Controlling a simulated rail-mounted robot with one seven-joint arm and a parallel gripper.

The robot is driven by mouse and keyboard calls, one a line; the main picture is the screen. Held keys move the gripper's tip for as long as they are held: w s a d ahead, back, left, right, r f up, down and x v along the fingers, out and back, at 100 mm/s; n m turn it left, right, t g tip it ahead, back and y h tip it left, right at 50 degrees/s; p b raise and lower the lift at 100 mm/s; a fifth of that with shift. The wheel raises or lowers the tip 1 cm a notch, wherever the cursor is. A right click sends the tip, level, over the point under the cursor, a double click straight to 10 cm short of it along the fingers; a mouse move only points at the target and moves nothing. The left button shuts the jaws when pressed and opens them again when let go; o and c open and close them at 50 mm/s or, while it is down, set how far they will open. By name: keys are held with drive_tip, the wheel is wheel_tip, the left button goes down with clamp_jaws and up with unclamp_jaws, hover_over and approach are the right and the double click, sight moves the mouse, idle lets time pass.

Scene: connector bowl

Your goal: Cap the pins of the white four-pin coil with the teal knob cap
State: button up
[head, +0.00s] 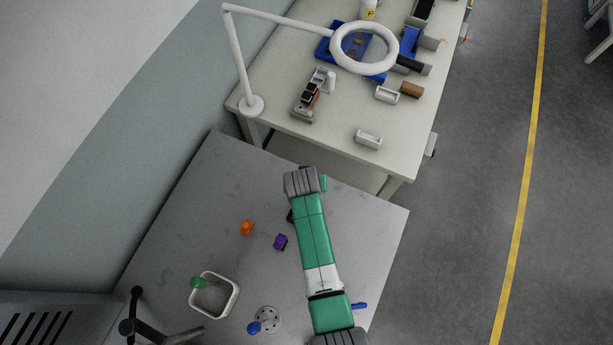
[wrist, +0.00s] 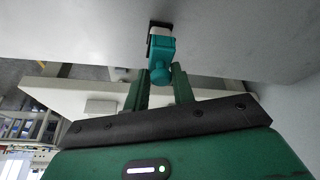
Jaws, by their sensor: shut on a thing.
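In the wrist view my gripper (wrist: 162,78) is shut on the round knob of the teal knob cap (wrist: 161,50). The cap's square body points away from my fingers, toward the grey table surface. Its far end meets or overlaps a small white and black part (wrist: 158,29) on that surface, which looks like the white four-pin coil. No pins show, and I cannot tell whether the cap is seated or only in front of it. In the head view my arm hides the fingertips, the cap and the coil.
On the grey table (head: 190,200) lie an orange part (head: 247,228), a purple part (head: 281,242) and a blue knob part (head: 254,328). A white bowl (head: 234,299) has a green knob part (head: 198,282) at its rim. A white workbench (head: 335,140) with a ring lamp (head: 335,62) stands behind.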

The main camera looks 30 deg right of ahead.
drive_tip(key=o, duration=1)
drive_tip(key=p+v, duration=0.1)
drive_tip(key=v, duration=0.7)
drive_tip(key=shift+w, duration=0.1)
